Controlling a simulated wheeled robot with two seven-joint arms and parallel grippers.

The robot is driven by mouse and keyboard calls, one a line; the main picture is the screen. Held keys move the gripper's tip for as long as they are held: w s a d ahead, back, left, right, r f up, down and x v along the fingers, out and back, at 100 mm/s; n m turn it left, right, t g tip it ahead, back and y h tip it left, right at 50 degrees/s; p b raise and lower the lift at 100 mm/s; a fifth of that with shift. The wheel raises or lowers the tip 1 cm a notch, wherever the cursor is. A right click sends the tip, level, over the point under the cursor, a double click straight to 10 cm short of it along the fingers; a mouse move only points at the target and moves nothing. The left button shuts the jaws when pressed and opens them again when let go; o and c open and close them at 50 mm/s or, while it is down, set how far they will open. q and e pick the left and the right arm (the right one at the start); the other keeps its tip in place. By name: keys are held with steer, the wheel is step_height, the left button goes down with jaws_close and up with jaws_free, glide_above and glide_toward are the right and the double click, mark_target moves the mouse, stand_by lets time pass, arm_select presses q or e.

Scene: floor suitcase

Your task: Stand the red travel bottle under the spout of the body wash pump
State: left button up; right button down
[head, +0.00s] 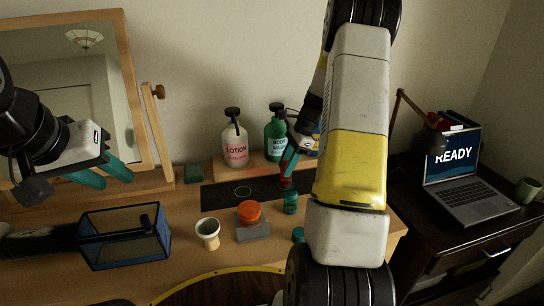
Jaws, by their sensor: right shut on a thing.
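The body wash pump (275,146) is a green bottle with a black pump head, upright on a low wooden ledge at the back. My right gripper (287,172) is in front of it, to its lower right, pointing down. It is shut on a small red thing, apparently the red travel bottle (287,184), mostly hidden by the fingers. A teal bottle (291,203) shows just below it; whether they touch I cannot tell. My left gripper (106,175) is open and empty, above the left of the desk in front of the mirror.
A lotion pump (235,150) stands left of the body wash. A dark mat (222,196) with a pale ring lies in front. Nearer are a cup (207,233), an orange-red lidded thing (249,211) on a grey block, and a blue-edged mesh box (125,240). A laptop (470,190) sits right.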

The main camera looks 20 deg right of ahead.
steer(key=c, duration=0.9)
jaws_free()
steer(key=shift+f, duration=0.1)
steer(key=v, duration=1.2)
